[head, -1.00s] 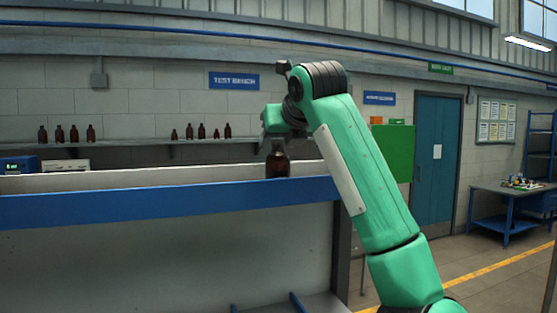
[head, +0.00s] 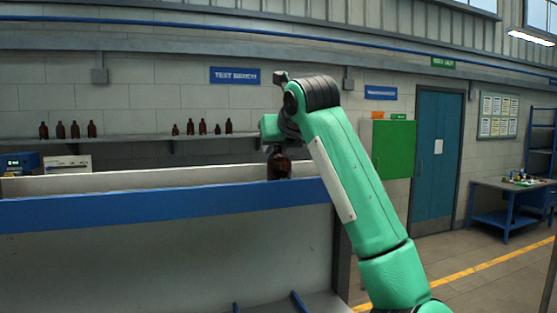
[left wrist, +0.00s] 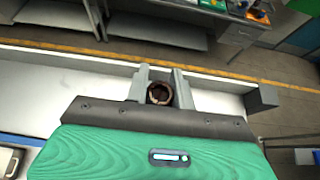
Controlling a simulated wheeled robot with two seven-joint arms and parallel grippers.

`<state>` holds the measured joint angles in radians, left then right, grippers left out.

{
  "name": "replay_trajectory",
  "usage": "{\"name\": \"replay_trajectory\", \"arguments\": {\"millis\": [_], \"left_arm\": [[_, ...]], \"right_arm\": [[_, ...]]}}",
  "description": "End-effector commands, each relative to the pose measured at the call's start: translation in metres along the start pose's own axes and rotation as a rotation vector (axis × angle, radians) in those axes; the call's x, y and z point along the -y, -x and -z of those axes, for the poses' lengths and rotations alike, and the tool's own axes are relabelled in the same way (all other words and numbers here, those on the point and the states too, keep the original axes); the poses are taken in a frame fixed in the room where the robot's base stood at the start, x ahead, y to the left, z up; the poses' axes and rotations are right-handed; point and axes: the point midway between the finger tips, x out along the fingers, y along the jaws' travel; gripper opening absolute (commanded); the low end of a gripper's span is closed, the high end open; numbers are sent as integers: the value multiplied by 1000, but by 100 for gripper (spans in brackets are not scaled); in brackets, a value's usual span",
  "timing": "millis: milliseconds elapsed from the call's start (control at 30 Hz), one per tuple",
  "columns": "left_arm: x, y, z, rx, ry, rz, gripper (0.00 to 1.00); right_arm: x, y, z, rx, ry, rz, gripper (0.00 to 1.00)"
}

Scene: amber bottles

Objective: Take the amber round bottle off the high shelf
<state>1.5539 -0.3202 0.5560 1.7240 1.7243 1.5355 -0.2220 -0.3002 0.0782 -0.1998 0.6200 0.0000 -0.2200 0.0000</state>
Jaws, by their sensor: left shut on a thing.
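The amber round bottle (head: 279,168) stands near the right end of the high shelf (head: 150,205), which has a white top and a blue front edge. My left gripper (head: 277,147) comes down on it from above and covers its neck and top in the head view. In the left wrist view, the two fingers of the left gripper (left wrist: 160,88) are on either side of the bottle's round brown mouth (left wrist: 160,94), shut on it. I cannot tell whether the base touches the shelf. My right gripper is not in view.
Several dark bottles (head: 203,127) stand on a wall shelf behind. A blue device (head: 20,163) and a white device (head: 66,166) are at the left. A green cabinet (head: 394,149) and a blue table (head: 500,205) are at the right. The shelf's middle is clear.

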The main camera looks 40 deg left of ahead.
Motion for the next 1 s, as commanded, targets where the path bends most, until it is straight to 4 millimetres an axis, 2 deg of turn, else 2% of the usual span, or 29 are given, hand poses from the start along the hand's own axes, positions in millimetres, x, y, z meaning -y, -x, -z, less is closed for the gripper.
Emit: {"name": "replay_trajectory", "arguments": {"millis": [233, 433, 1000], "left_arm": [[0, 3, -7, 0, 0, 1, 0], [0, 14, -26, 1, 1, 1, 0], [-1, 68, -124, 1, 0, 1, 0]], "right_arm": [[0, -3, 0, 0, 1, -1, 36], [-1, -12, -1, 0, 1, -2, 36], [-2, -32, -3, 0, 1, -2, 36]]}}
